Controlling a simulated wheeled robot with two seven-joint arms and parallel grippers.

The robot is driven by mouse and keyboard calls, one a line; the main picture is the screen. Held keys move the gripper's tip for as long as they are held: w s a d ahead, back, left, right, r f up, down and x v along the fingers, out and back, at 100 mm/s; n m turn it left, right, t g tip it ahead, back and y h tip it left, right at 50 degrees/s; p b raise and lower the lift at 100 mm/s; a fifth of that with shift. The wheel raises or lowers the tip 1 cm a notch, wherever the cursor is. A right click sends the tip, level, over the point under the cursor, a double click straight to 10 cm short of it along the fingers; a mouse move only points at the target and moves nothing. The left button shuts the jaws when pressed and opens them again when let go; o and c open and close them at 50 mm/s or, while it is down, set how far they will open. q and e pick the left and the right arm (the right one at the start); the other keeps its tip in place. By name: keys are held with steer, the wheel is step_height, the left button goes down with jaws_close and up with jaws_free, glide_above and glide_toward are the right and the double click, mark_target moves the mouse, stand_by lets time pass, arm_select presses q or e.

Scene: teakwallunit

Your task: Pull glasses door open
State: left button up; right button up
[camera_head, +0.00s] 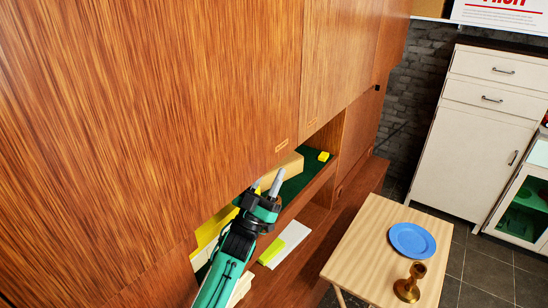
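The teak wall unit has large flat wooden doors across the left and top. The big near door (170,90) looks shut, with a small pale pull or label (281,145) at its lower right corner. The narrower door beside it (330,60) also looks shut and has a similar mark (312,122). I cannot tell which one is the glasses door. My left gripper (268,180) points up just below the near door's lower edge, left of its pull. Its two grey fingers stand apart with nothing visible between them. My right gripper is out of view.
A wooden table (350,250) at lower right bears a blue plate (413,240) and a brass candlestick (409,283). A white cabinet (470,140) stands behind.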

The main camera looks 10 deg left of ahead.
arm_select(q)
steer(key=shift+p+x, duration=0.3)
steer(key=shift+x, duration=0.9)
steer(key=shift+w+d+r, duration=0.1)
steer(key=shift+w+r, duration=0.05)
steer(key=c, duration=0.8)
jaws_close()
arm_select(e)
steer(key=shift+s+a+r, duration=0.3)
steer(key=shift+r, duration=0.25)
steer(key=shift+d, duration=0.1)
arm_select(q)
steer(key=shift+d, duration=0.1)
